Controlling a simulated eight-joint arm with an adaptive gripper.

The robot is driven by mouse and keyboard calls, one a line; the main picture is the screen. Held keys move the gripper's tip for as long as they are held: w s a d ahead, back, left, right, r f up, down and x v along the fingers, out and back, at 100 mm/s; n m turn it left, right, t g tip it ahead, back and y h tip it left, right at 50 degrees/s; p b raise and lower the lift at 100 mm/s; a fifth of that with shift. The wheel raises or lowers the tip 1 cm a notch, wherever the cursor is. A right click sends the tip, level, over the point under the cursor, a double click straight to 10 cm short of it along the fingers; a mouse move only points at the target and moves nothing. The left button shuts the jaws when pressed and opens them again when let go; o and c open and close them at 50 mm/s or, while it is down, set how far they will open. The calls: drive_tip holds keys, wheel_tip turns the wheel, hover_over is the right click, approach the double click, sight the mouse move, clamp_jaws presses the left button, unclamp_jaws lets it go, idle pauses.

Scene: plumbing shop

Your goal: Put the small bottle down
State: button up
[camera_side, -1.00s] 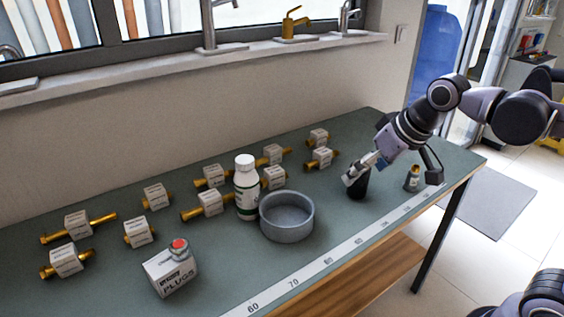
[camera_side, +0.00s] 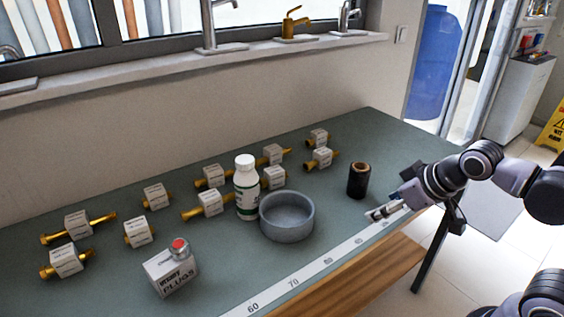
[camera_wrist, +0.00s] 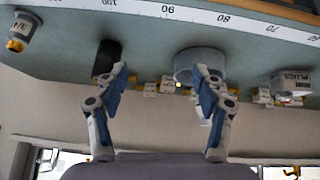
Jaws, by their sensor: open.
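A white bottle with a green-and-white label (camera_side: 247,190) stands upright on the green bench, just behind and left of a grey round bowl (camera_side: 287,232). I cannot make it out clearly in the wrist view. My gripper (camera_side: 378,214) is open and empty near the bench's front edge, right of the bowl and apart from the bottle. In the wrist view its two blue-padded fingers (camera_wrist: 162,98) are spread with nothing between them. A black cylinder with a brown top (camera_side: 358,181) stands alone behind my gripper; it also shows in the wrist view (camera_wrist: 106,58).
Several brass fittings with white tags, such as one nearby (camera_side: 319,158), lie left and behind. A plugs box (camera_side: 171,274) with a red-topped piece stands front left. A measuring strip (camera_side: 310,272) runs along the front edge. A small 3/4-marked piece (camera_wrist: 21,32) shows in the wrist view.

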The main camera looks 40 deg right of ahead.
drive_tip(key=w+n+t+h, duration=0.1)
drive_tip(key=w+n+h, duration=0.1)
drive_tip(key=w+n, duration=0.6)
drive_tip(key=n+t, duration=1)
drive_tip(key=n, duration=1.5)
approach(248, 170)
drive_tip(key=w, duration=0.4)
drive_tip(key=w+d, duration=0.1)
drive_tip(key=w, duration=0.1)
drive_tip(key=shift+w+f, duration=0.2)
drive_tip(key=shift+w, duration=0.15)
drive_tip(key=shift+w+d+r, duration=0.15)
drive_tip(key=shift+w+d, duration=0.05)
drive_tip(key=shift+w, duration=1.2)
drive_tip(key=shift+w+d+r, duration=0.15)
drive_tip(key=shift+w, duration=1.2)
clamp_jaws()
